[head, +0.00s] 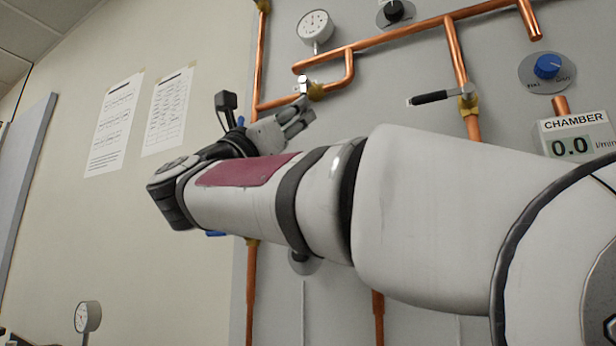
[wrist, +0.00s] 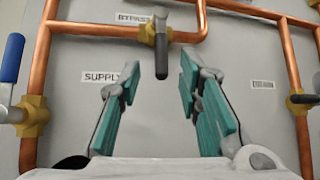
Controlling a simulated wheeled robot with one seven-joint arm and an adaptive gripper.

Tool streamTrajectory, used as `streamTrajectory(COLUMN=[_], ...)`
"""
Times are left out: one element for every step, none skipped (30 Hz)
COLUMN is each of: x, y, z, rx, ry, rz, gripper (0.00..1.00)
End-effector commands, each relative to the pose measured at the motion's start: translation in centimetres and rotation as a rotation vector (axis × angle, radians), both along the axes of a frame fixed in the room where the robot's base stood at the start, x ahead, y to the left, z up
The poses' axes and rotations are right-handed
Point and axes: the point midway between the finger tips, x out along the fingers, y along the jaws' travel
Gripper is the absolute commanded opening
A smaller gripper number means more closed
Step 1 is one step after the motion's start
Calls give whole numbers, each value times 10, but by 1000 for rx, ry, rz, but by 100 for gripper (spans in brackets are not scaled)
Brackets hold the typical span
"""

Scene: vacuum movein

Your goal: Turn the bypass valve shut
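The bypass valve shows in the wrist view as a brass body on the horizontal copper pipe, just right of the BYPASS label. Its black lever handle (wrist: 161,48) points down the picture, across the pipe. In the head view the brass valve body (head: 316,91) sits on the low pipe loop, beyond my fingers; its black handle cannot be made out there. My gripper (wrist: 160,72) is open, with teal pads spread left and right of the handle's line. The fingers look empty, and I see no contact with the handle. In the head view my gripper (head: 300,115) points toward the valve.
A blue-handled valve (wrist: 13,60) is at the wrist view's left, and another valve (wrist: 302,100) at its right. The head view shows a black-handled valve (head: 440,98), a gauge (head: 315,26), a blue knob (head: 547,66) and the CHAMBER display (head: 573,140) reading 0.0.

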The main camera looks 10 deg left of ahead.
Motion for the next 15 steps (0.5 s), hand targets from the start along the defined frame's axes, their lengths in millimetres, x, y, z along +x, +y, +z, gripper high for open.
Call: streamTrajectory(x=[-7,-10,-16,-19,-22,-27,-29,-32,-35,-37,-39,-41,-42,-43,-44], y=[5,8,11,13,15,18,20,21,23,24,25,26,27,28,28], z=[-8,-13,-18,-22,-26,-32,-35,-38,-42,-44,-47,-49,-50,-51,-52], rx=[-3,-3,-3,-3,-3,-2,-2,-4,-2,-2,-2,-1,-2,-1,-1], ry=[2,2,1,1,2,1,1,1,1,1,1,1,1,1,0], rz=[2,4,3,3,4,3,3,2,2,1,2,1,2,3,2], gripper=[32,32,32,32,32,32,32,32,32,32,32,32,32,32,32])
